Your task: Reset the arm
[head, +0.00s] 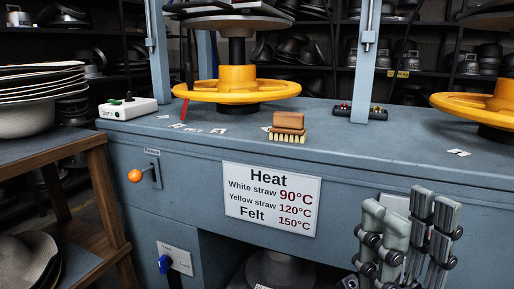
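My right gripper (408,205) is at the lower right, in front of the blue-grey press bench. Its jointed grey fingers point up, with a gap between the left and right fingers. It looks open, and nothing shows between the fingers. The rest of my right arm is out of view below. My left gripper is not in view. A lever with an orange ball knob (135,176) is on the bench front at the left, well away from my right gripper.
The bench top (340,140) carries a yellow handwheel (237,88), a wooden brush (288,128) and a white button box (127,107). A second yellow wheel (480,107) is at the right. A Heat sign (270,199) and blue switch (165,264) are on the front.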

